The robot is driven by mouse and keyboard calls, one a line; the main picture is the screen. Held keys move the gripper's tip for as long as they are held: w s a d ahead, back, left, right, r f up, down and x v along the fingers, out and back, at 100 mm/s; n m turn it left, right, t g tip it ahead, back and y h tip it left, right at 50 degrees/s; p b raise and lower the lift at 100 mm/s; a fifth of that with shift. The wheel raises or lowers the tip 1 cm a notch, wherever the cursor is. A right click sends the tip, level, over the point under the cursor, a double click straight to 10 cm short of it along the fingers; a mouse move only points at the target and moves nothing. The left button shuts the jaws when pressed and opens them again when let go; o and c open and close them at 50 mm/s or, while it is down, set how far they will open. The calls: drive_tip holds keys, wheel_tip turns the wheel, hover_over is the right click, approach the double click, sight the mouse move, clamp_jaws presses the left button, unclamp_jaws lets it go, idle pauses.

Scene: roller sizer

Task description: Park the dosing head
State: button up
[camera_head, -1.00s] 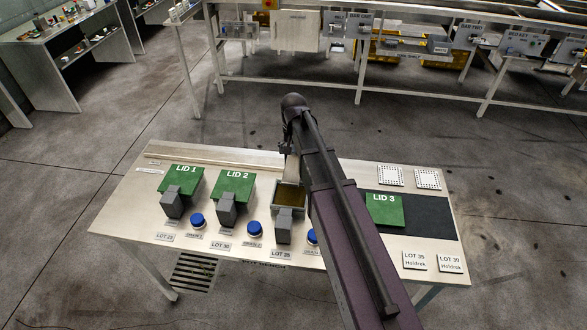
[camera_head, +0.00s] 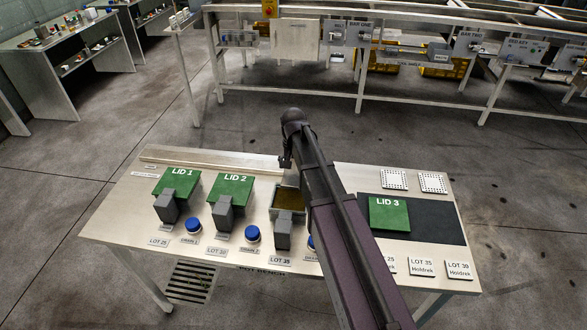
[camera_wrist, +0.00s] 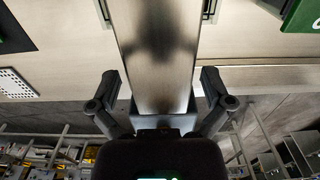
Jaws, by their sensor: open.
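My gripper (camera_head: 285,161) is at the back of the bench, above an open pot with brownish contents (camera_head: 290,198). In the wrist view my gripper (camera_wrist: 160,78) is open, with its two fingers apart. A tall brushed-metal piece (camera_wrist: 165,45), possibly the dosing head, stands between the fingers, with gaps on both sides. I cannot tell its full shape, and my arm hides this area in the head view. A metal rail (camera_head: 210,159) runs along the bench's back edge, left of my gripper.
The bench (camera_head: 130,222) holds green LID 1 (camera_head: 177,182), LID 2 (camera_head: 231,190) and LID 3 (camera_head: 389,214), the last on a dark mat (camera_head: 435,222). Blue buttons (camera_head: 252,233) and grey blocks (camera_head: 283,233) line the front. Two white perforated plates (camera_head: 394,179) lie back right.

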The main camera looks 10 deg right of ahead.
drive_tip(key=c, duration=1.1)
drive_tip(key=shift+o, duration=0.2)
drive_tip(key=shift+w+a, duration=0.1)
